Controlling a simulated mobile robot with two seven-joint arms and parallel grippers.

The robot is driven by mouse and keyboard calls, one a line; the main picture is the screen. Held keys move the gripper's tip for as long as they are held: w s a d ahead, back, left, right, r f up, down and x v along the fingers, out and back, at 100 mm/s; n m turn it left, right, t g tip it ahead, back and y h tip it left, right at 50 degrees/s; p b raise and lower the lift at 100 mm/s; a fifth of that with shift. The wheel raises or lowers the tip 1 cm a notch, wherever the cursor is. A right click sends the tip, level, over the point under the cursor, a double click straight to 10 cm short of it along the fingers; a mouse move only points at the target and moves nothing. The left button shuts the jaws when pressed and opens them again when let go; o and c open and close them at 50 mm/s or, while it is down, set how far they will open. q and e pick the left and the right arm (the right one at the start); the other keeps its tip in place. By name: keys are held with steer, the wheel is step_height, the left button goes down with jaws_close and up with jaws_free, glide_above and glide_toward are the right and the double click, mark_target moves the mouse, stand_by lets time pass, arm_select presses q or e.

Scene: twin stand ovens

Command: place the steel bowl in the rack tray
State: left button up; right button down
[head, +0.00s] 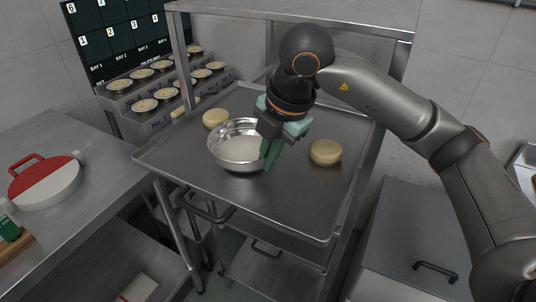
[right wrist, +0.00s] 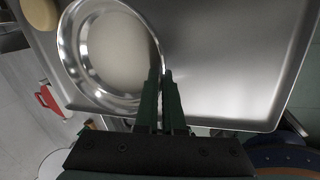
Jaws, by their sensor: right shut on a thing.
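The steel bowl (head: 228,158) is at the left middle of the rack tray (head: 290,212), upright, in the head view. It also shows in the right wrist view (right wrist: 88,62). My right gripper (head: 268,158) is shut on the bowl's right rim; its green fingers (right wrist: 163,88) pinch the rim in the right wrist view. The bowl looks to be on or just above the tray surface; I cannot tell whether it touches. The gripper hides part of the bowl's right side. My left gripper is not in view.
Round yellowish cheese-like discs lie on the tray, one behind the bowl (head: 215,118) and one to the right (head: 325,152). A stepped stand with several small tarts (head: 145,105) is at back left. The tray's front is clear.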

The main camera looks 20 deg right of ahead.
steer(key=c, duration=1)
jaws_free()
steer(key=shift+f, duration=0.1)
steer(key=shift+r, duration=0.3)
steer(key=v, duration=1.1)
steer(key=shift+s+d+r+p, duration=0.1)
steer(key=shift+r+p, duration=0.25)
steer(key=shift+p, duration=0.05)
